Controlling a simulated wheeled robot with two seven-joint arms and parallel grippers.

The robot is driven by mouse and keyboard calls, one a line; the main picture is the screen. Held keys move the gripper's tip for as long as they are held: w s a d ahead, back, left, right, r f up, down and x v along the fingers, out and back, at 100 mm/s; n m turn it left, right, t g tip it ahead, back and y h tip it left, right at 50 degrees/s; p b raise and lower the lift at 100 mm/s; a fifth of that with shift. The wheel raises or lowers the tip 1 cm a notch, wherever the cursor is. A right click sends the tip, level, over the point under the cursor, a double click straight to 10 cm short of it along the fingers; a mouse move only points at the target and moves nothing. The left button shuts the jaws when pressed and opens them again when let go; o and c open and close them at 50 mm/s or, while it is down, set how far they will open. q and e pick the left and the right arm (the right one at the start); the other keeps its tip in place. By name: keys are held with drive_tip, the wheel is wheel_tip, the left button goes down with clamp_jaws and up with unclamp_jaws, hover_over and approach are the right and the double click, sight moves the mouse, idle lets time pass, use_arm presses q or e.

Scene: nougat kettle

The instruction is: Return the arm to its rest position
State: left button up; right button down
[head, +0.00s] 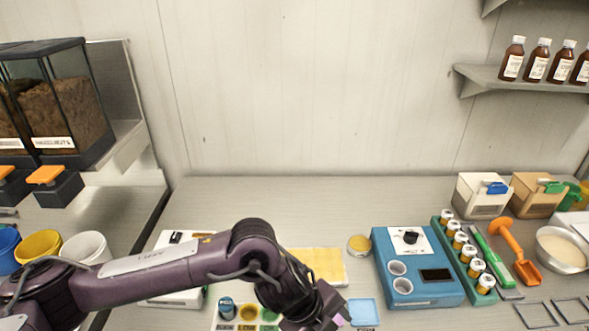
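My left arm, dark purple, comes in from the lower left and reaches across the front of the counter to the picture's middle. My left gripper (338,318) is at the bottom edge, beside a light blue square (363,312). Its fingers are mostly hidden or cut off, so I cannot tell whether it is open or holds anything. My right arm and gripper are not in view.
A blue device (440,285) with two white cups stands right of the gripper. A green vial rack (447,245), orange scoop (508,240) and metal bowl (562,250) are further right. A yellow mat (325,262) lies behind the arm. The counter's back (300,205) is clear.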

use_arm(q)
drive_tip(key=s+d+r+n+h, duration=0.1)
drive_tip(key=s+d+r+h, duration=0.2)
drive_tip(key=d, duration=0.4)
wheel_tip(320, 180, up, 7)
drive_tip(key=w+d+n+t+h, duration=0.1)
drive_tip(key=w+n+t+h, duration=0.1)
drive_tip(key=n+t, duration=0.35)
drive_tip(key=w+a+f+n+t+y, duration=0.1)
drive_tip(key=a+f+n+y, duration=0.2)
drive_tip(key=a+n, duration=0.55)
drive_tip(key=w+a+f+n+t+y, duration=0.15)
drive_tip(key=a+f+n+y, duration=0.35)
drive_tip(key=a, duration=0.7)
drive_tip(key=s+a+f+n+g+y, duration=0.1)
drive_tip(key=s+a+f+n+g, duration=0.2)
drive_tip(key=s+a, duration=0.3)
drive_tip(key=s+a+f+n+g+y, duration=0.1)
drive_tip(key=s+a+f+n+g, duration=0.2)
drive_tip(key=a, duration=0.5)
drive_tip(key=s+f+b, duration=0.1)
drive_tip(key=s+f, duration=0.1)
drive_tip(key=f, duration=1.5)
drive_tip(key=s+f+b, duration=0.2)
drive_tip(key=f, duration=1.4)
drive_tip(key=s+a+f+g+b, duration=0.2)
drive_tip(key=s+a+f, duration=0.1)
drive_tip(key=s+f, duration=1.5)
drive_tip(key=shift+s+f, duration=0.35)
drive_tip(key=shift+f, duration=0.3)
